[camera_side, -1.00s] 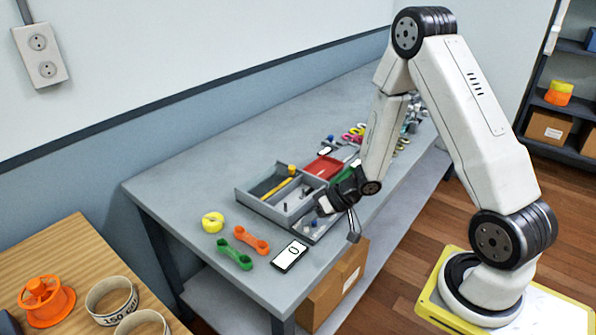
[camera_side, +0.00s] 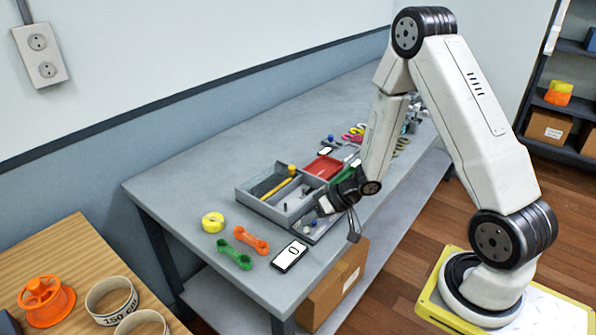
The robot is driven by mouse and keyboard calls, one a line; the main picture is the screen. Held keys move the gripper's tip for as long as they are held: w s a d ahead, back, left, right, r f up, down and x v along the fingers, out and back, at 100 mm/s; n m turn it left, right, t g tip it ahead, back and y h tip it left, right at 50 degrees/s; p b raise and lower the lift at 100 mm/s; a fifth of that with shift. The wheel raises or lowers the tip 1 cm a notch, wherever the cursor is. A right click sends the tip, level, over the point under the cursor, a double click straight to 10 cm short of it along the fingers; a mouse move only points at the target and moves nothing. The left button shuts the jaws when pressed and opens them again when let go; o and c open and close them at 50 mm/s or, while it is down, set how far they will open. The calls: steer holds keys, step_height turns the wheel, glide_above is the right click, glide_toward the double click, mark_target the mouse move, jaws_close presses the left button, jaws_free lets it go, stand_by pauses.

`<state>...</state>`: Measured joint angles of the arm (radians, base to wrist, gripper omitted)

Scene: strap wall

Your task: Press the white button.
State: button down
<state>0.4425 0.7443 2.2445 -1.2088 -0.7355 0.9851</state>
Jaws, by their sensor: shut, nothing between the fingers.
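A small black-edged device with a white face (camera_side: 290,255) lies flat near the front left edge of the grey bench. A dark-outlined rounded white shape on its face may be the white button, but it is too small to be sure. My gripper (camera_side: 324,206) is shut and empty, low over the bench at the right side of the grey tray. It is up and to the right of the device, apart from it. The fingertips are small and dark here, and their exact height above the bench cannot be told.
A grey compartment tray (camera_side: 245,200) holds a yellow tool and small parts. A yellow tape roll (camera_side: 213,222), a green link (camera_side: 234,255) and an orange link (camera_side: 252,240) lie left of the device. A red bin (camera_side: 323,167) stands behind. Bench space around the device is clear.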

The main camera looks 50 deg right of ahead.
mark_target(309, 233)
steer(key=shift+f, duration=0.8)
stand_by(1.8)
steer(key=shift+r, duration=0.8)
steer(key=shift+r, duration=0.15)
steer(key=shift+r, duration=2.4)
steer(key=s+a+r+n+g+h, duration=0.1)
steer(key=s+a+r+g+h, duration=0.3)
steer(key=s, duration=0.6)
step_height(309, 233, up, 3)
steer(key=shift+s+a+f+n+g+h, duration=0.15)
steer(key=shift+s+a+n+g+h, duration=0.25)
steer(key=shift+a+h, duration=0.5)
